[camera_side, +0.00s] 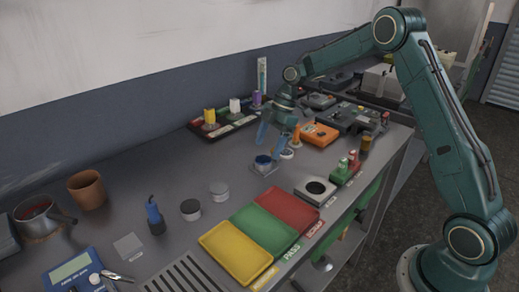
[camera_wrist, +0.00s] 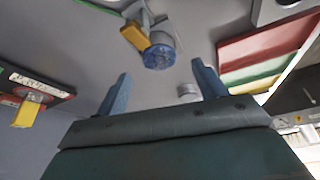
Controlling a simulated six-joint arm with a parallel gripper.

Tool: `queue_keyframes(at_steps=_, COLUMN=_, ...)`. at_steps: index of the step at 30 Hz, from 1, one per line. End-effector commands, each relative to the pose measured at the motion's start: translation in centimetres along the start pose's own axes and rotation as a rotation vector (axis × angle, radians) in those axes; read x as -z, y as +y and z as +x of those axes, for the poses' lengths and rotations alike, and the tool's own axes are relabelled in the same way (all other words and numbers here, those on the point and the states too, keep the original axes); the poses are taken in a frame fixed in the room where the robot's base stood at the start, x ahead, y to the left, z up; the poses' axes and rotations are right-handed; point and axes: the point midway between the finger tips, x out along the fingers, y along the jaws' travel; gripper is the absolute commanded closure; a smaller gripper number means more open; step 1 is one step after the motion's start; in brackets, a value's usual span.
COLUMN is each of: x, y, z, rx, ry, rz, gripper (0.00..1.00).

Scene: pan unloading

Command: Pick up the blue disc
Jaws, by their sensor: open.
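The blue disc (camera_side: 263,161) sits on a small grey square plate (camera_side: 268,170) on the bench in the side view. In the wrist view the blue disc (camera_wrist: 160,58) shows just beyond and between the fingertips, with a yellow-orange piece (camera_wrist: 135,37) close beside it. My gripper (camera_side: 270,143) is open and empty, with its blue fingers pointing down above and slightly right of the disc. The fingers appear apart from the disc; the exact height gap is hard to tell.
A small white-topped round item (camera_side: 287,154) and an orange device (camera_side: 320,134) stand right of the disc. Red (camera_side: 290,208), green and yellow trays lie in front. A dark rack with coloured blocks (camera_side: 222,120) stands behind. The bench left of the disc is mostly clear.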

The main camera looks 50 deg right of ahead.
Motion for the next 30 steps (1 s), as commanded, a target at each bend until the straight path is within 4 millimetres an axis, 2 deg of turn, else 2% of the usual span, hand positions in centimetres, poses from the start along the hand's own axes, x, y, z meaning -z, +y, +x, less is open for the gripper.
queue_keyframes(at_steps=6, x=-0.2, y=0.0, z=2.6, rx=0.003, ry=0.000, rz=0.000, gripper=0.30)
queue_keyframes(at_steps=11, x=-0.1, y=0.0, z=4.0, rx=0.002, ry=0.000, rz=0.001, gripper=0.30)
queue_keyframes(at_steps=28, x=-0.2, y=0.0, z=4.2, rx=0.000, ry=-0.001, rz=0.001, gripper=0.30)
queue_keyframes(at_steps=30, x=-0.2, y=0.0, z=4.2, rx=0.000, ry=-0.001, rz=0.001, gripper=0.43)
